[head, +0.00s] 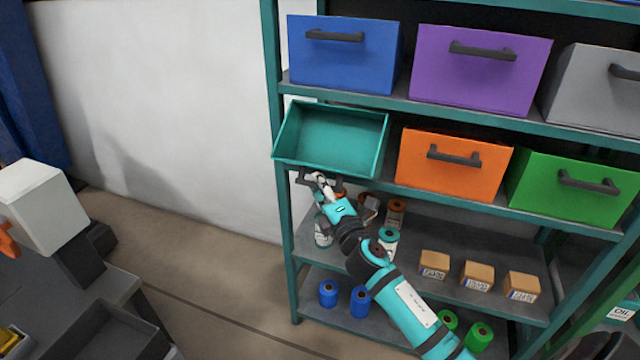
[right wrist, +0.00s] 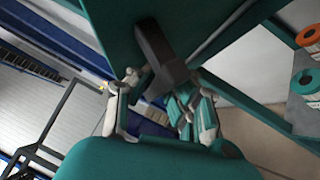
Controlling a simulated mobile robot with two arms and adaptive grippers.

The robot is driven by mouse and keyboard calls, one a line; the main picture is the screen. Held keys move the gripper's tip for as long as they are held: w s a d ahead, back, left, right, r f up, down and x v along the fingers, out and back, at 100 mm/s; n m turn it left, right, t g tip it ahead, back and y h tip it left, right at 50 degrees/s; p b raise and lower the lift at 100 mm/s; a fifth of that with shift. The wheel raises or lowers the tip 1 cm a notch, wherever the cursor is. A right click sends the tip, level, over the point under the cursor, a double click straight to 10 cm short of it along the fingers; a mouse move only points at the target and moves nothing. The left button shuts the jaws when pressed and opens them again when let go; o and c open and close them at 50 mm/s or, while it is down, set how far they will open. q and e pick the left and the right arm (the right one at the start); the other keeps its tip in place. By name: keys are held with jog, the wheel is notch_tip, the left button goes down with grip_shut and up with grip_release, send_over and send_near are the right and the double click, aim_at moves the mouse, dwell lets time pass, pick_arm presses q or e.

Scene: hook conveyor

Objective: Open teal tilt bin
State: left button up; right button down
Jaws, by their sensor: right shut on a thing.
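The teal tilt bin (head: 335,139) is tipped forward on the middle shelf at the left. Its open top faces me and its inside looks empty. Its dark handle (head: 305,178) is on the lowered front, mostly behind my gripper. My right gripper (head: 321,181) is at the handle, shut on it. In the right wrist view the dark handle (right wrist: 158,55) reaches down from the teal bin front (right wrist: 120,22) between the fingers (right wrist: 155,108). My left gripper is not in view.
Blue (head: 345,60), purple (head: 475,75) and grey (head: 600,95) bins stand on the shelf above. Orange (head: 450,178) and green (head: 560,200) bins stand right of the teal one, closed. Spools and small boxes (head: 434,262) sit on lower shelves beside my right arm.

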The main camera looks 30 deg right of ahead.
jog(key=shift+a, duration=0.25)
jog(key=c, duration=1.7)
grip_release()
jog(key=o, duration=0.4)
jog(key=shift+s+a+r, duration=0.1)
jog(key=shift+s+r, duration=0.15)
jog(key=shift+w+f, duration=0.1)
jog(key=shift+f, duration=0.05)
jog(key=shift+s+f, duration=0.1)
jog(key=shift+s, duration=0.15)
jog(key=v, duration=1.1)
jog(key=shift+s, duration=0.3)
